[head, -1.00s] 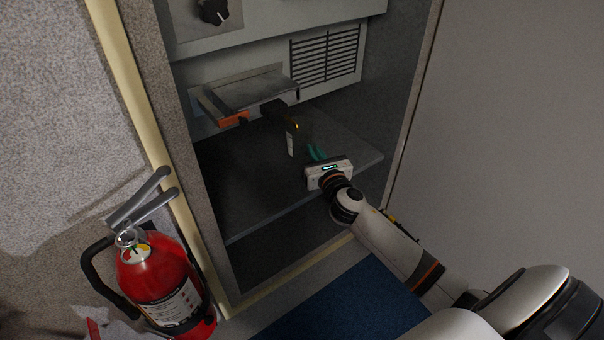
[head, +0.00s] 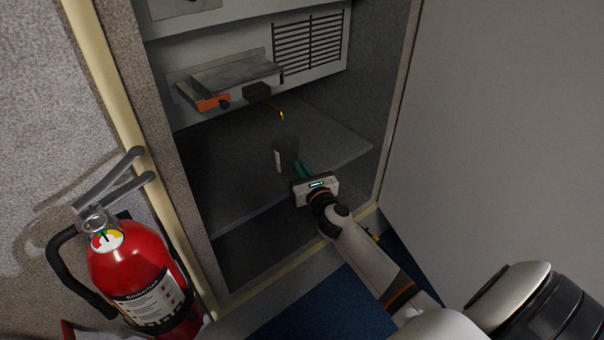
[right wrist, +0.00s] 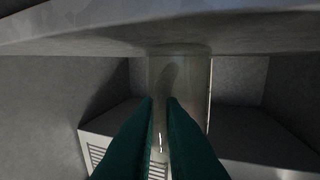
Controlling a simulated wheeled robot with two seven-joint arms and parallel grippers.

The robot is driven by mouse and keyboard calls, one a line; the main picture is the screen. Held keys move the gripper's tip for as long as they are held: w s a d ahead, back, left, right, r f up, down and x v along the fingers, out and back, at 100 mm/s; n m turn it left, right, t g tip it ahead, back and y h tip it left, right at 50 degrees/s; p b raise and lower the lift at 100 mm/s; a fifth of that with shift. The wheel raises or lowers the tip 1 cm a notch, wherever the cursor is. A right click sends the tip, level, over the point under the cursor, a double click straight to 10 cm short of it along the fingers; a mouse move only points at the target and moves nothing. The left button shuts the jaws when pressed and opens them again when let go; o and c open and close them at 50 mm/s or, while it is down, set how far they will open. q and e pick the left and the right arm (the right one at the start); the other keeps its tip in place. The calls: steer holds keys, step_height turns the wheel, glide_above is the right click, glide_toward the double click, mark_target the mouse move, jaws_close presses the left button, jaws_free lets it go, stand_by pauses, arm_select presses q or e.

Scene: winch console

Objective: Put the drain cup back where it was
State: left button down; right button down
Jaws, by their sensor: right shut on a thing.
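The drain cup (head: 279,159) is a small see-through cup with a pale label. It is upright over the grey shelf (head: 222,180), below and in front of the brass drain spout (head: 282,116), with a gap between them. My right gripper (head: 301,167) has teal fingers shut on the cup from the front right. In the right wrist view the cup (right wrist: 190,70) is a pale, clear cylinder between the fingertips (right wrist: 161,102), close to the shelf surface. I cannot tell if its base touches the shelf. My left gripper is out of view.
A metal tray-like housing with an orange end (head: 213,103) juts out above the shelf. A vent grille (head: 308,47) is on the console's back. Cabinet walls bound the shelf on both sides. A red fire extinguisher (head: 135,270) stands at the left. The shelf's left part is clear.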

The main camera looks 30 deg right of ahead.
steer(key=shift+f, duration=0.1)
steer(key=c, duration=2)
jaws_free()
steer(key=shift+f, duration=0.15)
steer(key=o, duration=0.5)
steer(key=shift+c, duration=0.2)
